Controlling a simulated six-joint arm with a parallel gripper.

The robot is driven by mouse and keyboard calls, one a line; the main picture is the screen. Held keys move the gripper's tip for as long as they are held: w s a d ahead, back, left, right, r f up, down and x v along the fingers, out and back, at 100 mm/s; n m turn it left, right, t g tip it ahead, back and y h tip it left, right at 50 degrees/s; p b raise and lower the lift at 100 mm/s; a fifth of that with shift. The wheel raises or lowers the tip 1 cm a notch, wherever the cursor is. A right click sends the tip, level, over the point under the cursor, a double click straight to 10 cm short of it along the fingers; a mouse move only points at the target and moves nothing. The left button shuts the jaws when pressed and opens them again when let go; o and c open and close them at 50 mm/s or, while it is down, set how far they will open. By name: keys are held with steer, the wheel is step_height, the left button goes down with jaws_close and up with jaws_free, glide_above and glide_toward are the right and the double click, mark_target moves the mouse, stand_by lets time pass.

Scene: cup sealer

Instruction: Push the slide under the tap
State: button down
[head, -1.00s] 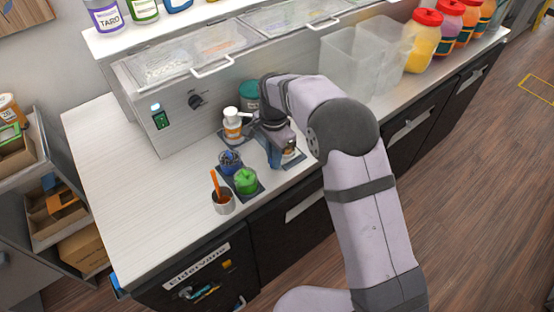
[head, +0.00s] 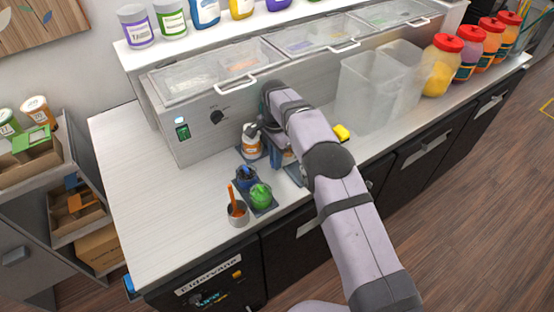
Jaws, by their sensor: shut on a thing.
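A small blue-grey fixture (head: 287,157) stands on the counter, partly covered by my arm in the head view. I cannot make out its tap and slide clearly. My gripper (head: 271,125) is at the back of this fixture, near the machine front. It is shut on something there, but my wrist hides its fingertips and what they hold. A white-and-orange bottle (head: 250,145) stands just left of the fixture on a dark mat.
A green item (head: 260,196), a blue container (head: 246,177) and a cup with an orange stick (head: 238,213) stand in front. A yellow item (head: 341,132) and clear bins (head: 372,88) are to the right. The left counter is clear.

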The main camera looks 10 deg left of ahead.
steer(key=shift+w+a+r, duration=0.1)
steer(key=shift+w+r, duration=0.1)
steer(key=c, duration=1.8)
jaws_free()
steer(key=shift+f, duration=0.15)
steer(key=shift+r+b, duration=1.1)
steer(key=shift+r, duration=2.6)
